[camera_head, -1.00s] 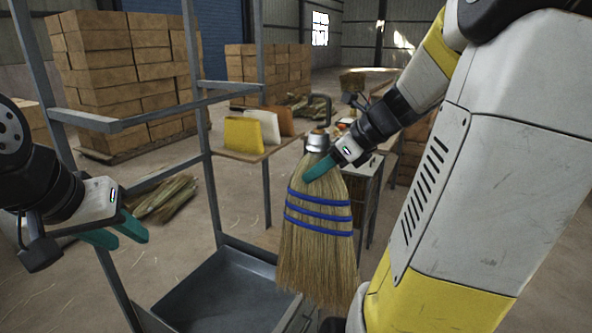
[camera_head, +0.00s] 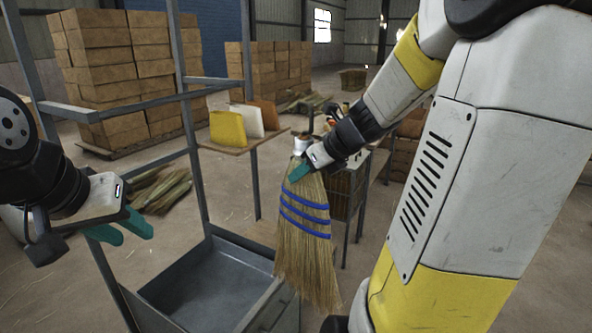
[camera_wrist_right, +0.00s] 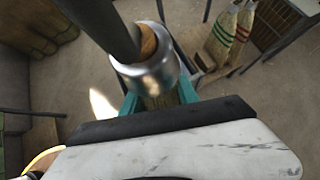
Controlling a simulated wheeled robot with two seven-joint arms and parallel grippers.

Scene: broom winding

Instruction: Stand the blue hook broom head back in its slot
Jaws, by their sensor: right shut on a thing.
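The broom head (camera_head: 305,222) has straw bristles with several blue bands and a metal collar at its top. My right gripper (camera_head: 297,172) is shut on it just below the collar. The broom hangs in the air, bristles down and slightly tilted, right of the grey metal tray. In the right wrist view the collar (camera_wrist_right: 150,72) fills the space in front of the teal fingers, with a dark rod above it. My left gripper (camera_head: 122,230) is empty at the left, its teal fingers apart. I cannot make out a slot for the blue broom.
A grey metal frame (camera_head: 188,125) with a tray (camera_head: 205,285) at its foot stands between my arms. A small shelf holds yellow, white and orange panels (camera_head: 228,129). In the right wrist view, brooms with green and red bands (camera_wrist_right: 228,35) stand at a rack.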

